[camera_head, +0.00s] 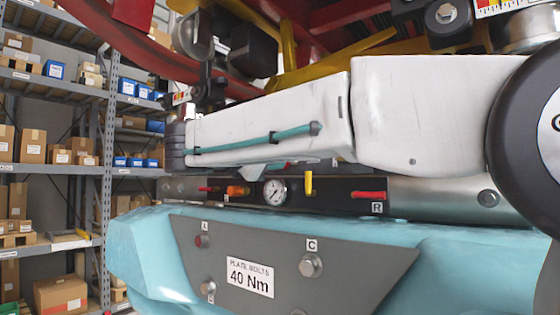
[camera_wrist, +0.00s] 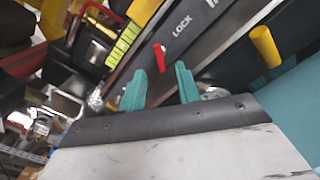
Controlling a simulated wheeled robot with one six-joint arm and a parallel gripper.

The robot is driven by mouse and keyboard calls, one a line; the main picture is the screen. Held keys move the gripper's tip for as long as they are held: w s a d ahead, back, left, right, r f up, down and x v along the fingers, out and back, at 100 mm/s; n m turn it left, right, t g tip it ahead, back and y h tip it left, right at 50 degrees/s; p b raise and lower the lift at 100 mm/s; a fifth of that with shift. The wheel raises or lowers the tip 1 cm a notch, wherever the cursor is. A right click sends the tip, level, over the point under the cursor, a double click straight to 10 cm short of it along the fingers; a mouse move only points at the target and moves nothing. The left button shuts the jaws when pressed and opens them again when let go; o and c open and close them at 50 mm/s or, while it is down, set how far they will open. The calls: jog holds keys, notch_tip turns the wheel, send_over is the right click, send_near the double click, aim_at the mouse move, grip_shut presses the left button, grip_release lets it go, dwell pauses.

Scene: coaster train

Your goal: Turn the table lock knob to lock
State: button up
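In the wrist view a red knob (camera_wrist: 161,55) sits on a dark panel strip beside the white word LOCK. It lies just past my open gripper (camera_wrist: 160,70), about in line with the gap between the two teal fingers. The fingers are apart with nothing held, and I cannot tell whether they touch the knob. In the head view the dark panel (camera_head: 335,188) shows a red handle at its left (camera_head: 210,189) and another red handle at its right (camera_head: 368,195). I cannot tell which one is the knob by LOCK. My fingers are not clearly seen there.
A yellow handle (camera_wrist: 264,46) stands right of the red knob in the wrist view. A pressure gauge (camera_head: 275,192) is on the panel. A teal housing (camera_head: 450,265) juts out below, with a bolt plate (camera_head: 340,270). Red and yellow coaster structure is overhead. Shelves stand at left.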

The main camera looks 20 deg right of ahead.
jog(key=x, duration=0.5)
jog(key=shift+w, duration=0.1)
grip_shut()
jog(key=shift+d, duration=0.1)
